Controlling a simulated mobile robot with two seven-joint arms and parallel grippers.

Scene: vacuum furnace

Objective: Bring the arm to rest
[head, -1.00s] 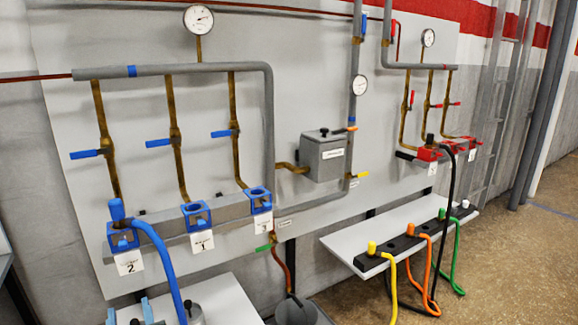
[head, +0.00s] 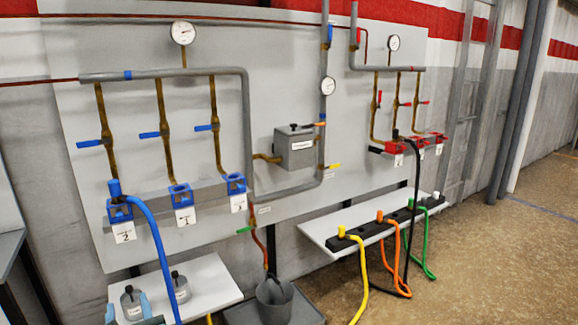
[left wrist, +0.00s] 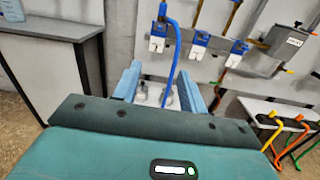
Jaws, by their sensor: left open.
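My left gripper (head: 128,308) shows at the bottom left of the head view, with its two pale blue fingers apart. In the left wrist view my left gripper (left wrist: 158,77) is open, and nothing is held between the fingers. Beyond the fingers are small grey bottles (head: 180,289) on a white shelf (head: 215,280); a gap seems to separate them from the gripper. The rest of my left arm is out of the head view. My right gripper shows in neither view.
A wall panel (head: 270,110) carries pipes, gauges and valves. A blue hose (head: 153,240) hangs from a blue socket block (head: 120,212). A grey bucket (head: 275,302) stands beside the shelf. Yellow, orange and green hoses hang from a right shelf (head: 318,230). Open floor (head: 480,260) lies right.

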